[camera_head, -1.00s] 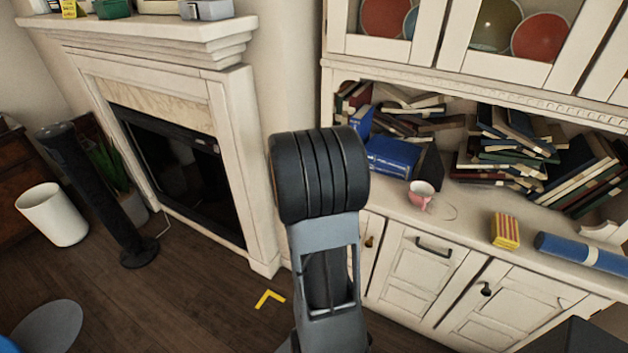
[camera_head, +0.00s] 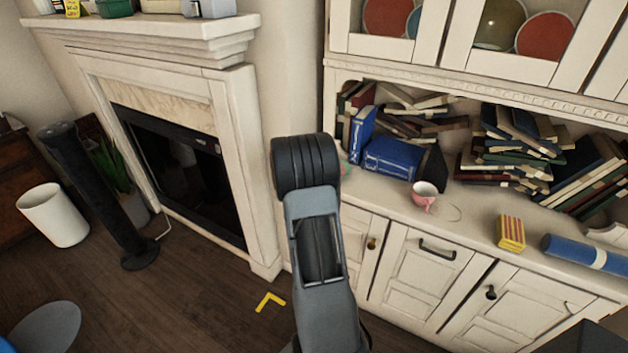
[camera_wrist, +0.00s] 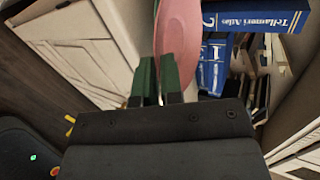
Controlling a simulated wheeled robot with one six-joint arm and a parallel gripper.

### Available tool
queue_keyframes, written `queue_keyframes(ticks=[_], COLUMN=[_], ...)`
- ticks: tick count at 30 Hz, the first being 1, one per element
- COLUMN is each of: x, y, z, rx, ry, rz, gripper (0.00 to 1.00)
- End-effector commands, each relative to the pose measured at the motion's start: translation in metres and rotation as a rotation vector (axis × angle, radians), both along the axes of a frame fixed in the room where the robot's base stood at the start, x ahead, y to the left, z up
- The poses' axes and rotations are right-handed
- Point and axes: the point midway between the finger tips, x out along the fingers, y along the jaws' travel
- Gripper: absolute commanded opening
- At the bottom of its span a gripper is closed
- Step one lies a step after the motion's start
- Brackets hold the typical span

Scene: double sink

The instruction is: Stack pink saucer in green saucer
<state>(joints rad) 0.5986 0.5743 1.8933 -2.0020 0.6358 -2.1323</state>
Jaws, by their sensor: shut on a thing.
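The pink saucer (camera_wrist: 180,40) is at the top centre of the wrist view, seen tilted up on its edge. My gripper (camera_wrist: 158,72) has its dark green fingers shut on the saucer's edge.
Blue books (camera_head: 392,158) stand on the counter just right of my arm; one shows close behind the saucer in the wrist view (camera_wrist: 255,18). A pink cup (camera_head: 423,197), a striped box (camera_head: 511,232) and a blue roll (camera_head: 585,253) are farther right. A fireplace (camera_head: 170,150) is left.

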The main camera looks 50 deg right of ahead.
Motion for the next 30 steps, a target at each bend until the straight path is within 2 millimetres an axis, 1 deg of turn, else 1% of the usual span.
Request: queue_keyframes(ticks=[8, 18, 19, 26, 27, 30], x=[0.0, 0.0, 0.0, 0.0, 0.0, 0.0], y=[0.0, 0.0, 0.0, 0.0, 0.0, 0.0], z=[-0.001, -0.012, -0.011, -0.011, -0.011, -0.011], rx=[-0.002, -0.002, -0.001, -0.001, -0.001, -0.001], ry=[-0.001, -0.001, -0.001, -0.001, -0.001, -0.001], rz=[0.001, 0.001, 0.001, 0.001, 0.001, 0.001], gripper=[0.0, 0.0, 0.09, 0.31, 0.32, 0.32])
